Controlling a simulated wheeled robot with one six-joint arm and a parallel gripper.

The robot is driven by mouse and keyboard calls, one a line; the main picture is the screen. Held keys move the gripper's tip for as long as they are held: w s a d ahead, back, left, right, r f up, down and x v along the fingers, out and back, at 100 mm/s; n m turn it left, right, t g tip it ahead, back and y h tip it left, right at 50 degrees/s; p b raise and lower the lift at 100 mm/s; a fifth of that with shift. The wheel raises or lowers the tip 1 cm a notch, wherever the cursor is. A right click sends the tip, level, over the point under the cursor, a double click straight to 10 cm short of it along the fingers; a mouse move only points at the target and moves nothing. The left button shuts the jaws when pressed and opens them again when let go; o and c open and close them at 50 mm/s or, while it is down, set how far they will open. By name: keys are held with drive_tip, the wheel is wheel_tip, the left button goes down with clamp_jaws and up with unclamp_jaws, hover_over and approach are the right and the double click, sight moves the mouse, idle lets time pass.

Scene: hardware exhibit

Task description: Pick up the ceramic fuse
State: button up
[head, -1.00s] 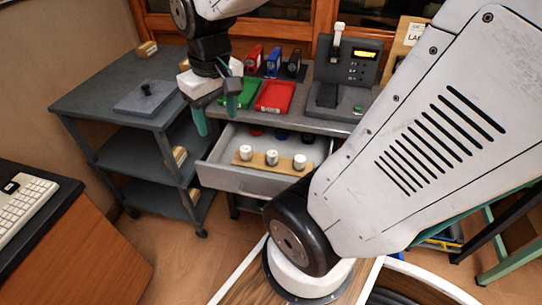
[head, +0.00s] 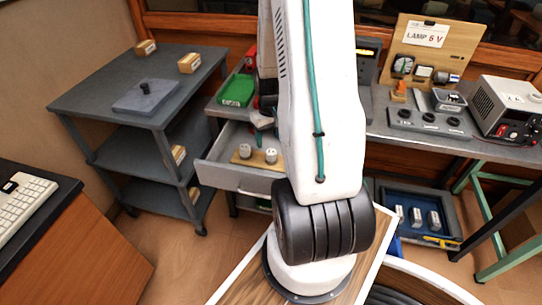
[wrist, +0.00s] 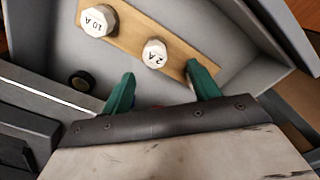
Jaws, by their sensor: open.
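Two white ceramic fuses show on a wooden strip (wrist: 127,27) in the open drawer (head: 219,174). In the wrist view one fuse (wrist: 98,20) reads 10 A and the other (wrist: 155,53) reads 2 A. A third fuse, seen earlier at the strip's right end, is hidden now. My gripper (wrist: 162,86) is open over the drawer, its green fingers apart, with the 2 A fuse just beyond the gap between their tips. In the head view my arm hides most of it.
A small dark round piece (wrist: 82,82) lies in the drawer. A green tray (head: 237,90) sits on the bench above. A grey trolley (head: 100,85) stands left. A lamp board (head: 425,65) and a grey power unit (head: 505,105) stand on the bench at right.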

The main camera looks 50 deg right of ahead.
sight(271, 151)
drive_tip(key=f, duration=0.5)
drive_tip(key=d+f, duration=0.1)
drive_tip(key=f, duration=0.2)
drive_tip(key=shift+f, duration=0.15)
drive_tip(key=c, duration=1.1)
